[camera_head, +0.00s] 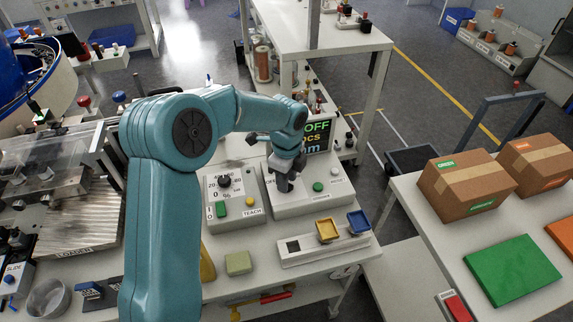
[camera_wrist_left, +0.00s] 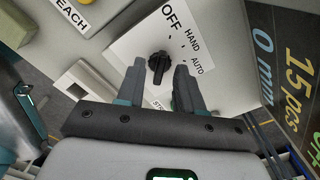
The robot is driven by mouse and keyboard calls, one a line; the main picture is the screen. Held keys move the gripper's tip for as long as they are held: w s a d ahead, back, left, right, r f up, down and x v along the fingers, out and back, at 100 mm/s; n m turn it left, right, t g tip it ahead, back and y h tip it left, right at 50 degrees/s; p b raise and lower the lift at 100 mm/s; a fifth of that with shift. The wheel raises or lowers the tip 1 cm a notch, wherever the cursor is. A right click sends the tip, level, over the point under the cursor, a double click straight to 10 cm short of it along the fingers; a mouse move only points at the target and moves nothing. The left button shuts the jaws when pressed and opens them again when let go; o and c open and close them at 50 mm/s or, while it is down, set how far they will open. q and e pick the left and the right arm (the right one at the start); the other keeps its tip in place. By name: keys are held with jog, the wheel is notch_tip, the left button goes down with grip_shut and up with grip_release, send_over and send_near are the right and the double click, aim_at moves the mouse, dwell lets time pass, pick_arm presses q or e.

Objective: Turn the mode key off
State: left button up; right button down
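The mode key (camera_wrist_left: 158,62) is a black ribbed knob on a white plate (camera_wrist_left: 128,42) lettered OFF, HAND and AUTO. I cannot tell for sure which mark it points at. My left gripper (camera_wrist_left: 160,72) is open, with one finger on each side of the key; whether either finger touches it is unclear. In the head view my left gripper (camera_head: 285,181) points down over the light-grey control box (camera_head: 310,199) and hides the key. My right gripper is not in view.
A display (camera_head: 318,136) reading OFF stands behind the box. The teach box (camera_head: 232,215), with a dial and green and yellow buttons, is at left. A green button (camera_head: 318,187) lies right of the gripper. A tray with yellow and blue bins (camera_head: 290,258) is in front.

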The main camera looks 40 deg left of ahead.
pick_arm(q)
notch_tip(320, 180, up, 16)
jog(key=shift+p, duration=0.35)
